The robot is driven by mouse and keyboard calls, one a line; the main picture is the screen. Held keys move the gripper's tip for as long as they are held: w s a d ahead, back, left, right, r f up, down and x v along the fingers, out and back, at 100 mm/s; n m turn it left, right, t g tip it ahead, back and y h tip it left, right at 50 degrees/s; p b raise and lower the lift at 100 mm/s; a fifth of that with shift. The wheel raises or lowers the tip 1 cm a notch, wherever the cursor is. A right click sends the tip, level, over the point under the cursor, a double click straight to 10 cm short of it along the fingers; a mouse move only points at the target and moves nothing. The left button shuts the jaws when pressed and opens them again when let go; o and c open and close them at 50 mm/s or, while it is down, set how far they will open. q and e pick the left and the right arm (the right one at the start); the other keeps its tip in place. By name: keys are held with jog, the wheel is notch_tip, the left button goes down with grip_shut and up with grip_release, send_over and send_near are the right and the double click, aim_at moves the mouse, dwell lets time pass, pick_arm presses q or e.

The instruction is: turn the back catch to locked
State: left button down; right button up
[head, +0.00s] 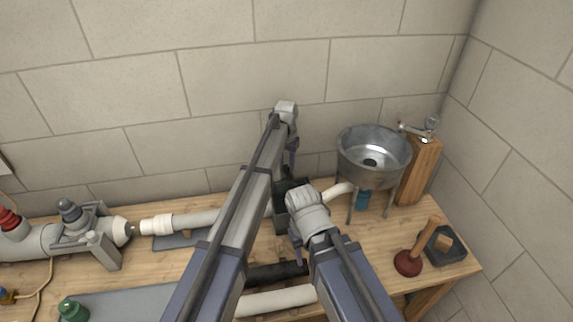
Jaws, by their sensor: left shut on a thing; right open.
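A dark box-like fitting (281,215) stands on the bench at the middle, between the pale pipe ends and partly covered by my arms. The back catch is at its far side and is mostly hidden behind my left gripper. My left gripper (289,171) points down at the fitting's back edge and is shut on the catch. The catch's exact angle cannot be made out. My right gripper (297,246) is open at the fitting's near side, its fingers partly hidden by its own wrist. I cannot tell whether it touches the fitting.
A metal basin (373,152) on legs stands right of the fitting, with a tap (418,131) on a wooden post (419,168). A valve assembly (72,238) and a green-capped item (73,310) are at the left. A white pipe (277,300) lies in front.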

aim_at(287, 166)
pick_arm(q)
jog(key=shift+m, duration=0.9)
jog(key=c, duration=0.5)
grip_release()
jog(key=shift+r, duration=0.15)
notch_tip(287, 166, up, 8)
jog(key=p, duration=0.8)
jog(key=shift+f, duration=0.2)
